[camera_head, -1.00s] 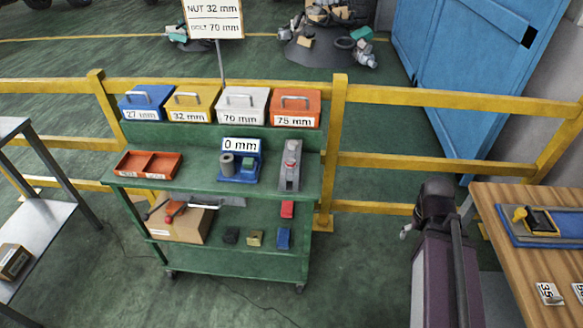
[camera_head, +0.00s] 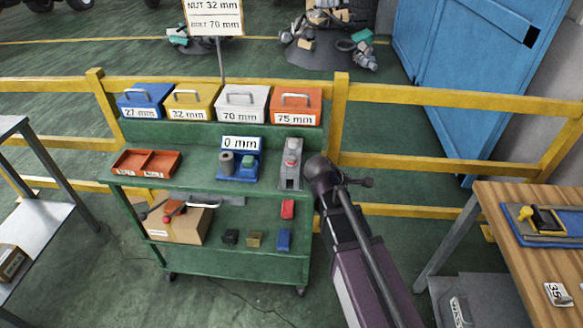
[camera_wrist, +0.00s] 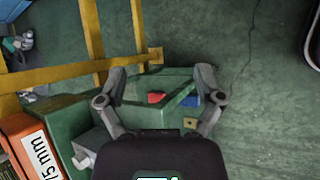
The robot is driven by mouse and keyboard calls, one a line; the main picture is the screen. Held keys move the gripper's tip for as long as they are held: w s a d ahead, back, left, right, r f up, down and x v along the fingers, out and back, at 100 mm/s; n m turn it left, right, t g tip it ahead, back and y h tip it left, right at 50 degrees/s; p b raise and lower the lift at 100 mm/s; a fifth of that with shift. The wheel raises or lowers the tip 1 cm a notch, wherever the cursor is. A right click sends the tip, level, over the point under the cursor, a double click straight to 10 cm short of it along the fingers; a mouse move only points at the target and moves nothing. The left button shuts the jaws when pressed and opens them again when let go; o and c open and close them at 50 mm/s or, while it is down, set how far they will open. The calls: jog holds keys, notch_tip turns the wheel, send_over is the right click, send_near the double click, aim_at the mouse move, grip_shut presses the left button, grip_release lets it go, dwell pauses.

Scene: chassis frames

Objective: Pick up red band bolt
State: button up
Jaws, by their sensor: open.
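I cannot tell whether that part is the red band bolt. In the head view my arm reaches up just right of the cart.
The green cart (camera_head: 190,184) carries an orange divided tray (camera_head: 146,162), a "0 mm" display device (camera_head: 238,165) and several labelled bins, including an orange 75 mm bin (camera_head: 296,105). A yellow railing (camera_head: 430,99) runs behind. A wooden table (camera_head: 510,260) stands at right.

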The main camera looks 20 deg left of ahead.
jog(key=a+r+n+t+b, duration=0.1)
jog(key=a+r+n+t, duration=0.15)
jog(key=a+n, duration=0.7)
jog(key=n+t+y+b, duration=0.1)
jog(key=n+t+y, duration=0.1)
jog(key=n+t, duration=0.3)
send_near(290, 159)
jog(key=d+v, duration=0.1)
jog(key=v, duration=0.2)
jog(key=shift+a+r+g, duration=0.1)
jog(key=shift+a+g, duration=0.15)
jog(key=shift+a, duration=0.3)
jog(key=b+x, duration=0.3)
jog(key=x, duration=0.5)
jog(key=shift+w+d, duration=0.15)
jog(key=shift+w, duration=0.15)
jog(key=shift+w, duration=0.1)
jog(key=shift+b+x, duration=1.05)
jog(key=shift+x, duration=1.5)
